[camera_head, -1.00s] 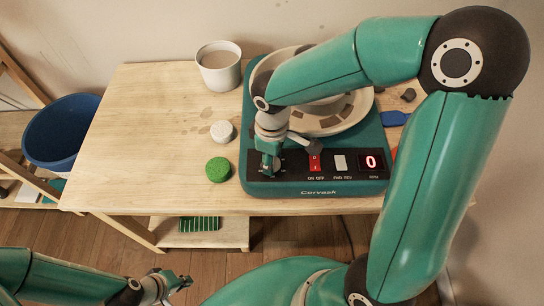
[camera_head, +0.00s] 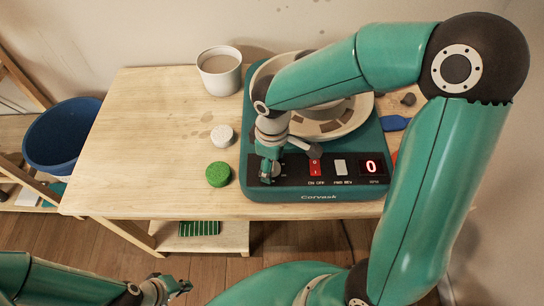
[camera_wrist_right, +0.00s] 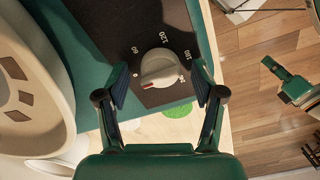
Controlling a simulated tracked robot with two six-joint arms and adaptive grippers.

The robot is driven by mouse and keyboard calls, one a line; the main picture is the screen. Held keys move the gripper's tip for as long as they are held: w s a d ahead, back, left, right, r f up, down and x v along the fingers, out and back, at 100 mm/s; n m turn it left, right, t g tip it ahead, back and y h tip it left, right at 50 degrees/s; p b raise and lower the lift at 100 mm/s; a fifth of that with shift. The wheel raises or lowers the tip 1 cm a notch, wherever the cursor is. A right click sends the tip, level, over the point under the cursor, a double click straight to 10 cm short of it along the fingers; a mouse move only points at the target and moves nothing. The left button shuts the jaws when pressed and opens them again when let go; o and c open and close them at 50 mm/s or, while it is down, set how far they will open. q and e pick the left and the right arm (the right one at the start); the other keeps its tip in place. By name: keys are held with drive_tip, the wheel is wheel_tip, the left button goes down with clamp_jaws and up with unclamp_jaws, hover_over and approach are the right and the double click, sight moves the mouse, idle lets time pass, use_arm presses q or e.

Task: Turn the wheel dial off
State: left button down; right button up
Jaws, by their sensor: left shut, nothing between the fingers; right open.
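The wheel dial (camera_wrist_right: 162,68) is a round pale knob on the black control panel of the teal pottery wheel (camera_head: 320,196). In the head view my right gripper mostly hides it. My right gripper (camera_head: 268,172) is over the left end of the panel, pointing down. In the right wrist view my right gripper (camera_wrist_right: 160,80) is open, with one finger on each side of the dial and a gap showing at each side. My left gripper (camera_head: 180,286) is shut and empty, low in front of the table. The display (camera_head: 372,166) shows a red 0.
A red on/off switch (camera_head: 315,168) and a white switch (camera_head: 340,167) sit right of my right gripper. A green sponge (camera_head: 218,174), a whitish round piece (camera_head: 222,135) and a mug (camera_head: 220,72) stand left of the wheel. The table's left part is clear.

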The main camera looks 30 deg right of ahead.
wheel_tip(320, 180, up, 12)
idle(0.5)
idle(0.3)
